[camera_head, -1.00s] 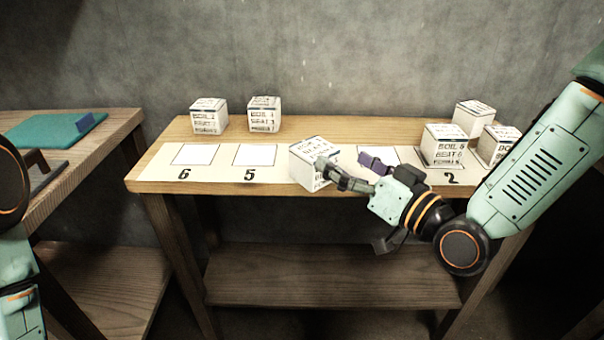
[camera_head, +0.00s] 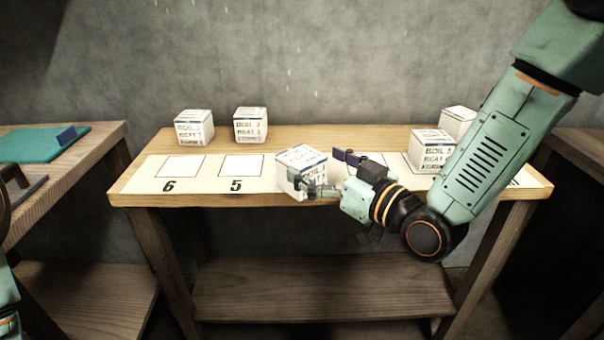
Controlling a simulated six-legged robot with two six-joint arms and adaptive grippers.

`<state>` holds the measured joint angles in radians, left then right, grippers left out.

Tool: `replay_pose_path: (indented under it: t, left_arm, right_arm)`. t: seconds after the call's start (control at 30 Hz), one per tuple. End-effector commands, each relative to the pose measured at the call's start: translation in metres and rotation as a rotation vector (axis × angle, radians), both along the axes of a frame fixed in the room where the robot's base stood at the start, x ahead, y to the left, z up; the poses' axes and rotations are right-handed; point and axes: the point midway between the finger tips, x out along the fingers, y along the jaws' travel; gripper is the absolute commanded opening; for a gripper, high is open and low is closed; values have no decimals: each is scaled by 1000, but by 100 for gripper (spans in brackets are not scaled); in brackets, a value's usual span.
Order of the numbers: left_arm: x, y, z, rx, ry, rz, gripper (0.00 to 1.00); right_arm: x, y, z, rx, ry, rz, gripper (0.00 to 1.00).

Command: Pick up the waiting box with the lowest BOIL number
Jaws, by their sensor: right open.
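Two white boxes with printed BOIL and BEAT labels stand at the back left of the table: the left one (camera_head: 194,128) and the right one (camera_head: 250,125). Their BOIL numbers are too small to read surely. A third labelled box (camera_head: 301,160) sits turned near the front edge, right of square 5. My right gripper (camera_head: 324,172) is open at this box's right side; one finger is in front of its lower face, the other is behind and to the right. Whether they touch is unclear. Another box (camera_head: 431,150) stands at the right, partly behind my right arm. My left gripper is out of view.
The wooden table (camera_head: 330,136) carries a pale numbered mat (camera_head: 140,180); squares 6 and 5 are empty. One more box (camera_head: 458,119) is at the back right, partly covered by my arm. A side table at left holds a teal board (camera_head: 38,146).

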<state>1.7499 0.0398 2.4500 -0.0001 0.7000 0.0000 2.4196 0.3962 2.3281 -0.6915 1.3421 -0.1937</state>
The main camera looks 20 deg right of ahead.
Motion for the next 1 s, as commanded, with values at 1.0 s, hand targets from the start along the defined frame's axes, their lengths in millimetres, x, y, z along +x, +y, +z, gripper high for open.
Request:
replay_pose_path:
  t: [1.0]
  left_arm:
    - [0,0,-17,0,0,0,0]
  right_arm:
    - [37,19,1,1,0,0,66]
